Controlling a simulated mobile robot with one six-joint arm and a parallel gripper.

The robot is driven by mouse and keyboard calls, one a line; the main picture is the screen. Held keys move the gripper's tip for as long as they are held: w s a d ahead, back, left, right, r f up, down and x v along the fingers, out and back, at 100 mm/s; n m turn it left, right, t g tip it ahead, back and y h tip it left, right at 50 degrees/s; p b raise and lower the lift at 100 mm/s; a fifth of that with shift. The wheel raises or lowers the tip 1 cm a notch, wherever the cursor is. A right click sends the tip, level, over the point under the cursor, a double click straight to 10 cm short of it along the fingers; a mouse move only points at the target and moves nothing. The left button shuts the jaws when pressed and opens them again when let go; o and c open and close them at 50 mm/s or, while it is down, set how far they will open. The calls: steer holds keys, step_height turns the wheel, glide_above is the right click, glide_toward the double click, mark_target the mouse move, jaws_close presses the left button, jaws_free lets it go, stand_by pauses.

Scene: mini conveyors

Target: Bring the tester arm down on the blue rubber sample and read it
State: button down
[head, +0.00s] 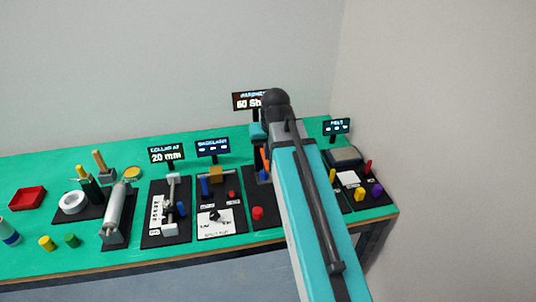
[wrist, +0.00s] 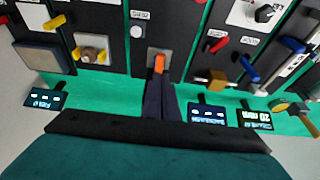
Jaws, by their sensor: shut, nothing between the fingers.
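My gripper (wrist: 160,98) is shut and empty, its dark fingers pointing down over the tester's black panel (wrist: 180,15) in the wrist view. An orange piece (wrist: 158,63) shows at the fingertips, over a grey plate (wrist: 150,55); I cannot tell whether it belongs to the fingers or the tester. In the head view my arm hides most of the tester. Its hardness display (head: 241,101) shows "60 Sh", partly covered. A blue upright piece (head: 263,166) stands beside my arm; I cannot make out the blue rubber sample for certain.
A red piece (head: 257,213) sits at the front of the tester panel. The backlash station (head: 222,222) with its lever stands left, and another station with coloured pegs (head: 376,190) stands right. A red tray (head: 28,198) lies at the far left.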

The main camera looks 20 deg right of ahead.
steer(key=s+b+v, duration=0.2)
steer(key=v, duration=0.7)
steer(key=shift+f, duration=0.3)
steer(key=shift+a, duration=0.15)
stand_by(0.4)
